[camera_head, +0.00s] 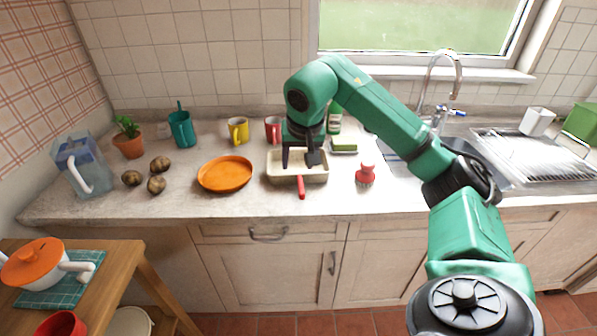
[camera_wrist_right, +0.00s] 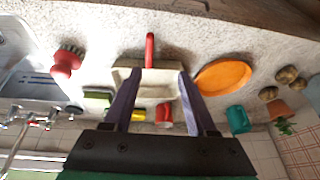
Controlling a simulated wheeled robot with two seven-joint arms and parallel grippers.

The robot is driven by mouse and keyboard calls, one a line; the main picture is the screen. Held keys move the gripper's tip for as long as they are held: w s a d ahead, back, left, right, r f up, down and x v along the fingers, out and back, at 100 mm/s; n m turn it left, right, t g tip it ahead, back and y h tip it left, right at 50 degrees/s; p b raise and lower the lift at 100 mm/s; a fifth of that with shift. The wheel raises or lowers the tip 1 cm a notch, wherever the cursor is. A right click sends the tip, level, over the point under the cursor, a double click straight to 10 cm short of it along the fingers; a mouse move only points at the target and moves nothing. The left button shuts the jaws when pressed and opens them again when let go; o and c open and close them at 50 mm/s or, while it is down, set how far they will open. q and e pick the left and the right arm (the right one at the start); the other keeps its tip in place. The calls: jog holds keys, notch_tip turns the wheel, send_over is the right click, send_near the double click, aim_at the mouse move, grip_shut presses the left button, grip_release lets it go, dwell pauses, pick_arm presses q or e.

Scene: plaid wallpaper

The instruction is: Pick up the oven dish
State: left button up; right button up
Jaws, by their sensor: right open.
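The oven dish (camera_head: 318,177) is a cream rectangular dish on the counter, in the middle of the head view. It also shows in the right wrist view (camera_wrist_right: 158,90). A red handle (camera_head: 301,187) sticks out over its front rim; I cannot tell whether it belongs to a tool lying in the dish. My right gripper (camera_head: 299,161) points down over the dish with its fingers apart and nothing between them. In the right wrist view its fingers (camera_wrist_right: 160,76) overlap the dish's two sides. Contact cannot be made out. My left gripper is out of view.
An orange plate (camera_head: 225,174) lies left of the dish and a red scrub brush (camera_head: 366,174) stands right. Counter in front of the dish is mostly clear.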

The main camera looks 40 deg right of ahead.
aim_at(301, 187)
jog(key=shift+h, duration=0.3)
jog(key=p+x, duration=0.1)
jog(key=x, duration=0.3)
jog(key=p+x, duration=0.1)
jog(key=x, duration=0.4)
jog(key=d+p+x, duration=0.1)
jog(key=p+x, duration=0.1)
jog(key=x, duration=0.3)
jog(key=shift+s, duration=0.4)
jog(key=shift+d+f, duration=0.15)
grip_shut()
jog(key=shift+w, duration=0.1)
